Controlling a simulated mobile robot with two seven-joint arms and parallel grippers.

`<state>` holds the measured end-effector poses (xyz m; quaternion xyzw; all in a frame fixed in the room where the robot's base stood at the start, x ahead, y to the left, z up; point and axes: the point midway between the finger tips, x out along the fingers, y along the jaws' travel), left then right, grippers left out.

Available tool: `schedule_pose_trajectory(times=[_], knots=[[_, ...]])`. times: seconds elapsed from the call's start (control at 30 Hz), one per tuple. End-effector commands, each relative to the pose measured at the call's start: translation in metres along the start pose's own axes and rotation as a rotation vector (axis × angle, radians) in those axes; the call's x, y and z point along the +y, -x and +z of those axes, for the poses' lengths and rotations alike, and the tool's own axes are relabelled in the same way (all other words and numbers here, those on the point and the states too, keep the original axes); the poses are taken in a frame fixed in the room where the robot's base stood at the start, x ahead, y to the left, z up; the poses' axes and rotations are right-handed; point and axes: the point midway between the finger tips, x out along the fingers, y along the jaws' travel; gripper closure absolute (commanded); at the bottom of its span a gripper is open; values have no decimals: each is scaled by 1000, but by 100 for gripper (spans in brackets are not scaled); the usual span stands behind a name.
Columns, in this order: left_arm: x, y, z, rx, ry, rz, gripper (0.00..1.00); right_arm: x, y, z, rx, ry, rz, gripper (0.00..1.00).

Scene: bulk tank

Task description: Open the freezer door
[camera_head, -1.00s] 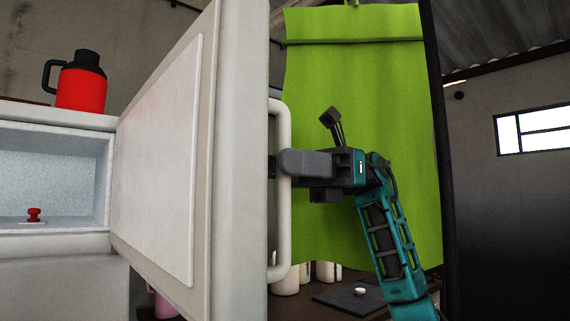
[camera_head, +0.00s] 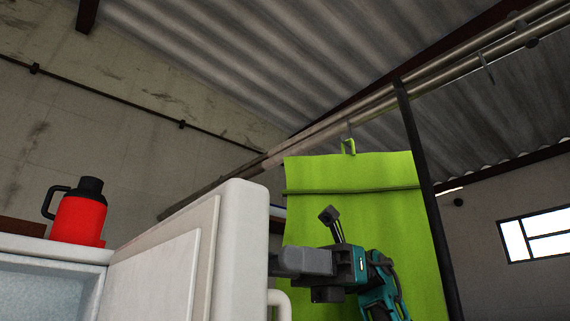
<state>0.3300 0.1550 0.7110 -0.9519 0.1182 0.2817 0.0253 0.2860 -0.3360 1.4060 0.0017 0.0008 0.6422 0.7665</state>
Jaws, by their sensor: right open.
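The freezer door (camera_head: 232,255) stands swung open, its inner panel facing left. The freezer compartment (camera_head: 45,290) shows open at the lower left, its lower part cut off by the frame. The top of the white door handle (camera_head: 279,301) shows at the bottom, on the door's right side. My right gripper (camera_head: 278,262) is open, at the outer side of the door by the handle's upper end. Whether it touches the handle I cannot tell. My left gripper is not in view.
A red jug with a black lid (camera_head: 80,213) stands on the freezer top (camera_head: 40,246). A green apron-like sheet (camera_head: 345,205) hangs behind my right arm. A dark post (camera_head: 428,190) and a metal rail (camera_head: 340,120) stand beyond. A window (camera_head: 535,236) is at far right.

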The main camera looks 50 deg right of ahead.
Motion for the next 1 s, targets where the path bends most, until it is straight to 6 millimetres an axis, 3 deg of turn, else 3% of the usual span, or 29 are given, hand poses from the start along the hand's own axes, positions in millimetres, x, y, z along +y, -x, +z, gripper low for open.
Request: schedule_pose_trajectory(times=[0.03,0.1,0.4,0.6,1.0], knots=[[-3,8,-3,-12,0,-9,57,1,0,20,-2,4,0,59],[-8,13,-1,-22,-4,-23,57,1,0,35,-2,4,1,59],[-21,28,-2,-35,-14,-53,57,0,0,83,-1,1,0,59],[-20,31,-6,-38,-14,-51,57,0,0,93,-1,0,0,59],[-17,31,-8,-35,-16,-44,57,0,0,93,-1,-1,-1,59]])
